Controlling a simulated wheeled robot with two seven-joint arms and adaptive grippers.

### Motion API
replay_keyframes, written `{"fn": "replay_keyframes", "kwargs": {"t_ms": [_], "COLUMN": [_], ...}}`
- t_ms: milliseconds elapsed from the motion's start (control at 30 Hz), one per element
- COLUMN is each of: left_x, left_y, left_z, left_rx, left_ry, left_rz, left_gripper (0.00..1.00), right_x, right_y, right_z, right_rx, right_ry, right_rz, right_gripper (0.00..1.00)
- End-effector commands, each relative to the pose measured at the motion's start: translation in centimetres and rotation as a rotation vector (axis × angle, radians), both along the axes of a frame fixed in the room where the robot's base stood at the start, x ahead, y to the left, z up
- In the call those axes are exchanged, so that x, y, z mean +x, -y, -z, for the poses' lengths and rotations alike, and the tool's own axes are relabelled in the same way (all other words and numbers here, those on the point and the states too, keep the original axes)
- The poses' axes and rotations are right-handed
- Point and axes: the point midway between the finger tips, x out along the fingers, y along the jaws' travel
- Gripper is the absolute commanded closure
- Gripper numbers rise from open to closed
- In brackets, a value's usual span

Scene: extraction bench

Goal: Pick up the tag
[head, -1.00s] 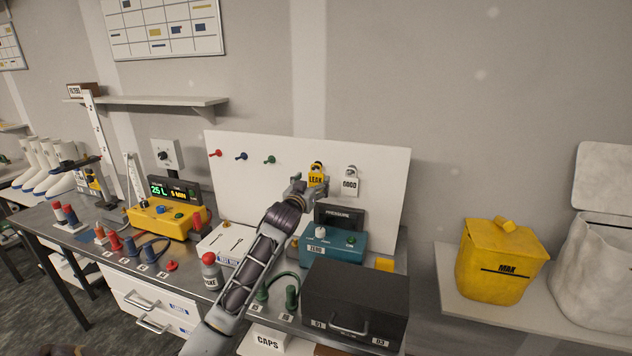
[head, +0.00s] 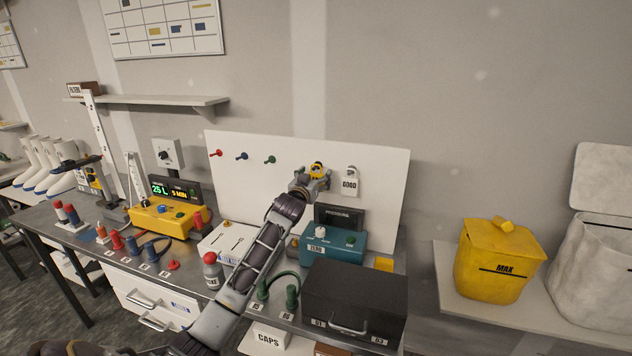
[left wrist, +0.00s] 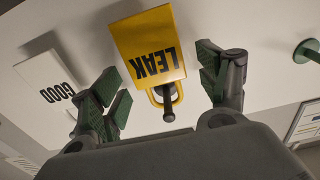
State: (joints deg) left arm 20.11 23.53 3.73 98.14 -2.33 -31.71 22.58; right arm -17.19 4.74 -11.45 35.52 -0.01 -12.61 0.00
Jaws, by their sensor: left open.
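A yellow tag marked LEAK (left wrist: 147,45) hangs by its loop on a dark peg on the white board, and its top shows in the head view (head: 317,169). A white tag marked GOOD (head: 350,181) hangs just to its right; it also shows in the left wrist view (left wrist: 50,82). My left gripper (left wrist: 160,80) is open, with its green-padded fingers on either side of the yellow tag and apart from it. In the head view the left gripper (head: 311,183) hides most of the yellow tag. My right gripper is not in view.
The white board (head: 385,215) carries red, blue and green pegs (head: 270,160) to the left. Below stand a teal pressure unit (head: 333,247), a black case (head: 355,300) and a yellow device (head: 165,220). A yellow MAX bin (head: 495,265) stands at right.

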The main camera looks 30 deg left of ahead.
Motion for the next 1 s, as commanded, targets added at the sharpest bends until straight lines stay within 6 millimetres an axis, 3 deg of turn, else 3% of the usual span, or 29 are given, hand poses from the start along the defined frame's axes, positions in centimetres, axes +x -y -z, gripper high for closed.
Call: {"fn": "replay_keyframes", "kwargs": {"t_ms": [233,533,1000], "left_x": [-0.02,-0.02,-0.02], "left_y": [0.00,0.01,0.00], "left_z": [0.02,0.03,-0.34], "left_rx": [0.000,0.000,0.000], "left_ry": [0.000,-0.001,0.001], "left_rz": [0.000,0.000,0.000], "left_gripper": [0.28,0.66,0.67], "right_x": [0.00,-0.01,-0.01], "right_y": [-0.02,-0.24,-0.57], "right_z": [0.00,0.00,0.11], "right_rx": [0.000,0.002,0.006], "right_ry": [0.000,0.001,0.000], "right_rz": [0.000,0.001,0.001], "right_gripper": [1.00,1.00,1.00]}}
